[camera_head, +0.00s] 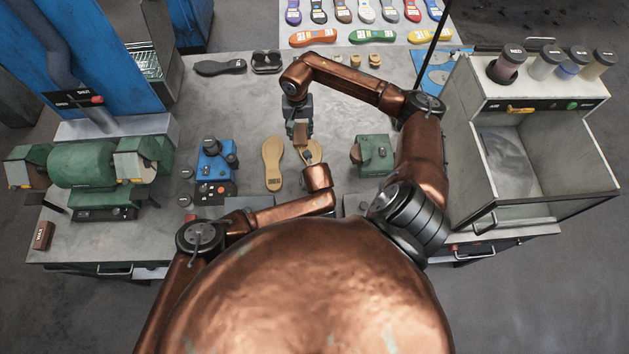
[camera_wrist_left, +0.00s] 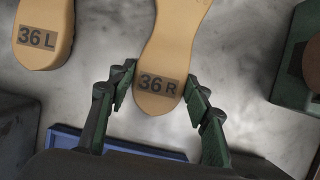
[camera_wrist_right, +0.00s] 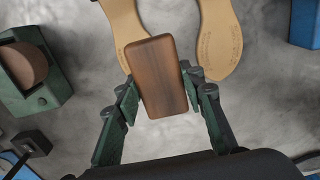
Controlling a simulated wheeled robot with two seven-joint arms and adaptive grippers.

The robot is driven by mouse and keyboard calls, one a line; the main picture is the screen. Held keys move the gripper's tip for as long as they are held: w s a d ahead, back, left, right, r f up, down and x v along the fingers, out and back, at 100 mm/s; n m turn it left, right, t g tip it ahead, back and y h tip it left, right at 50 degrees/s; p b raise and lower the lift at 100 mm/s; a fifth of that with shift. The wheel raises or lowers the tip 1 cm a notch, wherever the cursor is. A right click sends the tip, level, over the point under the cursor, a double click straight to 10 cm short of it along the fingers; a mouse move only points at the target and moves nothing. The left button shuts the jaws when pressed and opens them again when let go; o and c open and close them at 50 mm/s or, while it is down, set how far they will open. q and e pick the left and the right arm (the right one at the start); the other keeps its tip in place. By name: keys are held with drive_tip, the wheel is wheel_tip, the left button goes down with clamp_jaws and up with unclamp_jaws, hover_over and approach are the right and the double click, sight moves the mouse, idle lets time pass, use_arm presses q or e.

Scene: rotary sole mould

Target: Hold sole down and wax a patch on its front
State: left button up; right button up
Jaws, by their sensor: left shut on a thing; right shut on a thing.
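The tan sole marked 36 R (camera_wrist_left: 165,82) lies flat on the grey table; in the head view this sole (camera_head: 317,147) is partly covered by my arms. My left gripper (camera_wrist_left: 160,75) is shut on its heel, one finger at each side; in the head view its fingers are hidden. A second tan sole, 36 L (camera_head: 273,163), lies beside it to the left, free. My right gripper (camera_head: 298,120) is shut on a brown wax block (camera_wrist_right: 155,78). The block is over the front end of the held sole; whether it touches cannot be told.
A blue device (camera_head: 213,160) stands left of the soles and a green one (camera_head: 373,155) right. Dark soles (camera_head: 220,67) and small tan pieces (camera_head: 375,60) lie at the back. A grey booth (camera_head: 540,150) stands far right, a green grinder (camera_head: 85,165) far left.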

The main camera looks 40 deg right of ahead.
use_arm(q)
drive_tip(key=c, duration=0.6)
drive_tip(key=shift+c, duration=0.2)
use_arm(e)
hover_over(301, 151)
drive_tip(key=shift+f, duration=3.5)
